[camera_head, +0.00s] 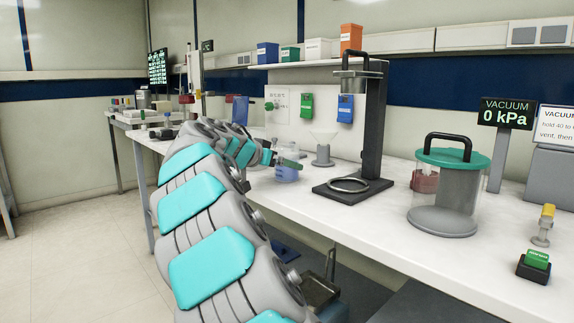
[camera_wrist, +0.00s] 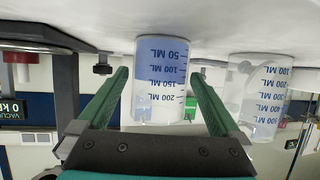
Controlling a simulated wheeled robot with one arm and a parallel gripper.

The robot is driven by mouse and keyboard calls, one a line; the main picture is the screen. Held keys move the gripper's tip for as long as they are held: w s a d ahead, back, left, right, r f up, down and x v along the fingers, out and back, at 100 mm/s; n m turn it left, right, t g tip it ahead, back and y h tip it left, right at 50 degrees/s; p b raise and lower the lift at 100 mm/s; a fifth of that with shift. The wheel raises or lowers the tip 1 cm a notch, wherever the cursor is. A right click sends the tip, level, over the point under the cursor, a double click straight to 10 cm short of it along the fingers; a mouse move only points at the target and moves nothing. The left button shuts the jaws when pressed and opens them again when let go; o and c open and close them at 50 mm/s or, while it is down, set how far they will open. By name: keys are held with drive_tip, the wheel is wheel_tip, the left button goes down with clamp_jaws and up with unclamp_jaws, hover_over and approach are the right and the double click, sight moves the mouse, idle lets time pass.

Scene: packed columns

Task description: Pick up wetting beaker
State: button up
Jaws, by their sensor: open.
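A small clear beaker with bluish liquid, which I take to be the wetting beaker (camera_head: 286,174), stands on the white bench just beyond my arm. In the wrist view, which is upside down, the beaker (camera_wrist: 160,82) shows blue marks up to 200 ML. My gripper (camera_wrist: 159,76) is open, with one green finger on each side of the beaker. Gaps show between the fingers and the glass in that view. In the head view my gripper (camera_head: 284,161) is small and partly hidden by my arm.
A larger clear beaker (camera_wrist: 262,98) stands beside it in the wrist view. In the head view a funnel on a stand (camera_head: 322,150), a black ring stand (camera_head: 371,135) and a green-lidded vacuum vessel (camera_head: 447,190) stand to the right. The front bench strip is mostly clear.

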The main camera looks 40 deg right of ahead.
drive_tip(key=shift+x, duration=1)
drive_tip(key=c, duration=1.3)
